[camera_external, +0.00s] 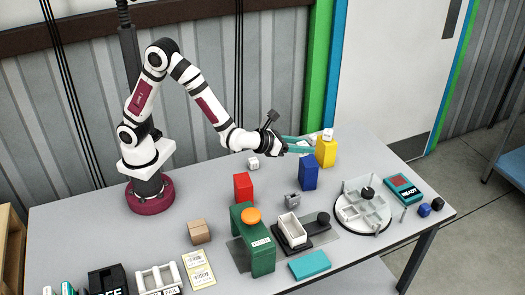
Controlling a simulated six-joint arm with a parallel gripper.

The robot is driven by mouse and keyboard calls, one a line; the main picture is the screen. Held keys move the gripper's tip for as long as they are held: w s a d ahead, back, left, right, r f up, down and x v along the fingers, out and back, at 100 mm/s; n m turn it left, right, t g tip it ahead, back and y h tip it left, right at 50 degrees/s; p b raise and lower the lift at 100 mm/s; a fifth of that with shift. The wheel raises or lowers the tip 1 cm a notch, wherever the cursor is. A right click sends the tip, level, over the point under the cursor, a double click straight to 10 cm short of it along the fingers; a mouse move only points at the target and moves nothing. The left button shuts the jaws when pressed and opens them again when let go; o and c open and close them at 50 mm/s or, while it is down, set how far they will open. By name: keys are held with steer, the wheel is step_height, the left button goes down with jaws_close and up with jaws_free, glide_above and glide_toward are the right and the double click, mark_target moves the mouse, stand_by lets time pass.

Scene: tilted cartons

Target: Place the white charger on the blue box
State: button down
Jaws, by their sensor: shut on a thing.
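My gripper (307,145) has teal fingers that point right. It is shut on the white charger (304,144), a small white block seen between the fingers and partly hidden by them. The blue box (308,173) is an upright block on the grey table. In the picture the gripper and charger are just above the top of the blue box. I cannot tell the exact height of the gap or whether they touch.
A yellow box (326,153) with a white cube (328,134) on top stands close to the right of my gripper. Another white cube (253,163) and a red box (243,187) are to the left. A green machine (258,245) and a round divided tray (350,222) stand nearer the front.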

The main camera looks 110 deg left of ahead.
glide_above(309, 161)
step_height(309, 161, down, 6)
steer(key=shift+f, duration=0.25)
step_height(309, 161, down, 3)
steer(key=shift+a+f, duration=0.1)
steer(key=shift+a, duration=0.05)
steer(key=shift+f, duration=0.4)
steer(key=shift+f, duration=0.2)
steer(key=shift+c, duration=2.2)
jaws_free()
